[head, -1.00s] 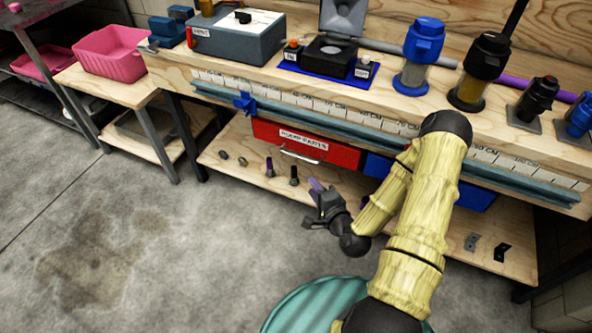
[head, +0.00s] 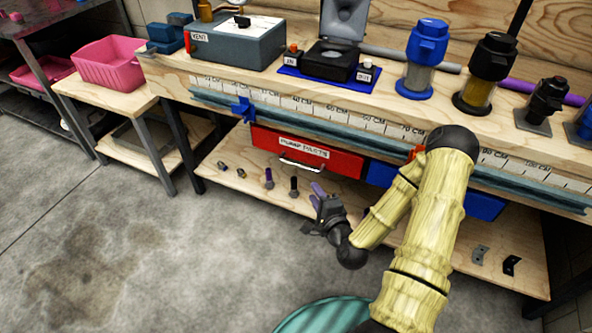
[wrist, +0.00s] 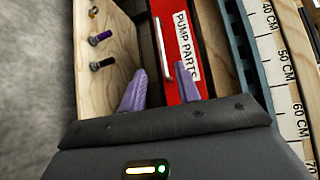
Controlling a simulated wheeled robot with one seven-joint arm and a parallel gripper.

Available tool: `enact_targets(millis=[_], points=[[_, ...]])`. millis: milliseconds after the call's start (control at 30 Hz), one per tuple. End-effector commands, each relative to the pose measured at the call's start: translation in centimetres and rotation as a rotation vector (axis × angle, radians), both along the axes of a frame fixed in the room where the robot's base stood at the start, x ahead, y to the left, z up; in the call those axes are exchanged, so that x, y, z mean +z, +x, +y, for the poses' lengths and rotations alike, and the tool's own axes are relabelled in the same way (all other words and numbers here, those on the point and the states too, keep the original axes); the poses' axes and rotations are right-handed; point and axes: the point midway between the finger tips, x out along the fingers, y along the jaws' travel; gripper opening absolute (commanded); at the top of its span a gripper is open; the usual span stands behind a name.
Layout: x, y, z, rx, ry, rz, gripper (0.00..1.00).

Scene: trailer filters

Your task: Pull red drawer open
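The red drawer (head: 335,159) hangs under the workbench top and looks shut. It has a white "PUMP PARTS" label and a silver bar handle (head: 302,165). In the wrist view the drawer (wrist: 188,88) runs up the middle, with its handle (wrist: 163,48) ahead of the fingers and a little above the gap between them. My gripper (head: 318,195) is in front of the lower shelf, right of and below the handle. Its two purple fingers (wrist: 160,88) are apart with nothing between them, and they do not appear to touch the handle.
A blue drawer (head: 480,203) sits right of the red one, partly behind my arm. Several bolts (head: 269,178) stand on the lower wooden shelf (head: 235,180). A blue clamp (head: 243,110) is on the bench's front rail. The concrete floor (head: 150,240) in front is clear.

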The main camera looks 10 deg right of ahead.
Motion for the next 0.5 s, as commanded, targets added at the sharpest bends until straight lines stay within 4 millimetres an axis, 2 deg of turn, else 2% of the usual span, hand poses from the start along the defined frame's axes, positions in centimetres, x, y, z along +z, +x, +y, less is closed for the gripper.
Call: enact_targets(millis=[167,433,500], points=[[-0.6,1.0,0.3,0.002,-0.001,-0.003,0.33],[-0.9,4.0,0.8,0.002,-0.001,-0.003,0.33],[-0.9,5.3,1.1,0.002,-0.001,-0.003,0.33]])
